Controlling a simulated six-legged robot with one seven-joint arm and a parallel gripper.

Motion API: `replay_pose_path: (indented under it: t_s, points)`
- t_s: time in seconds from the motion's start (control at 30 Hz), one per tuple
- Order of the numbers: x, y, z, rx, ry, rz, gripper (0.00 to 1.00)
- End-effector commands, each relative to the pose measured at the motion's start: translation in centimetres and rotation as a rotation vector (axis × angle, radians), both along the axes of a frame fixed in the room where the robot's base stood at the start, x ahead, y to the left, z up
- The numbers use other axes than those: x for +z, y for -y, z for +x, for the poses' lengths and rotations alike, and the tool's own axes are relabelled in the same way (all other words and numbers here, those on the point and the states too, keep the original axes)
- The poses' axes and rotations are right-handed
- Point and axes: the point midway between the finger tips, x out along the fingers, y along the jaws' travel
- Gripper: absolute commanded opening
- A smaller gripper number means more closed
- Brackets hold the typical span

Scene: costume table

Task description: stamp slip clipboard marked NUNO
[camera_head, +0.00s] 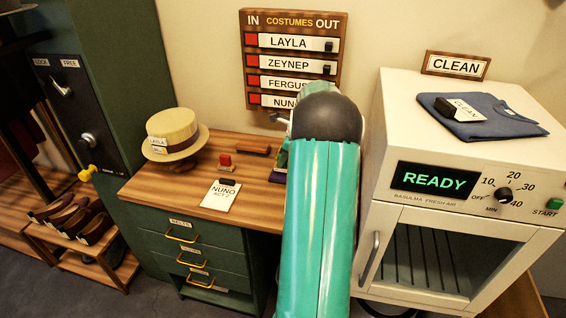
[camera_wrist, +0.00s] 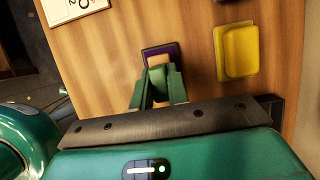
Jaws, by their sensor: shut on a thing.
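The clipboard (camera_head: 221,196) with a white slip reading NUNO ACT 2 lies on the wooden table, left of my arm. Its corner shows at the top left of the wrist view (camera_wrist: 80,8). In the wrist view my gripper (camera_wrist: 160,78) is shut on a small tan and green block (camera_wrist: 159,62), probably a stamp. The block is over a dark-rimmed purple pad (camera_wrist: 147,49); I cannot tell whether they touch. My arm hides the gripper in the head view. A small red-topped block (camera_head: 225,160) stands behind the clipboard.
A yellow block (camera_wrist: 236,50) lies right of the gripper in the wrist view. A straw hat (camera_head: 175,135) stands on the table's left. A brown bar (camera_head: 253,149) lies at the back. The white cabinet (camera_head: 400,120) stands close on the right. Bare wood lies between clipboard and pad.

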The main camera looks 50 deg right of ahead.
Motion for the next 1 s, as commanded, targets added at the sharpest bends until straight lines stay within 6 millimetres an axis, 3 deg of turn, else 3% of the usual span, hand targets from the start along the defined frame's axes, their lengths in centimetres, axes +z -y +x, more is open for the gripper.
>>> replay_pose_path:
  t_s: [0.6, 1.0]
  points:
    - [4.5, 0.0, 0.1, 0.0, 0.002, -0.002, 0.02]
    - [4.8, 0.0, 0.0, 0.001, 0.001, -0.001, 0.02]
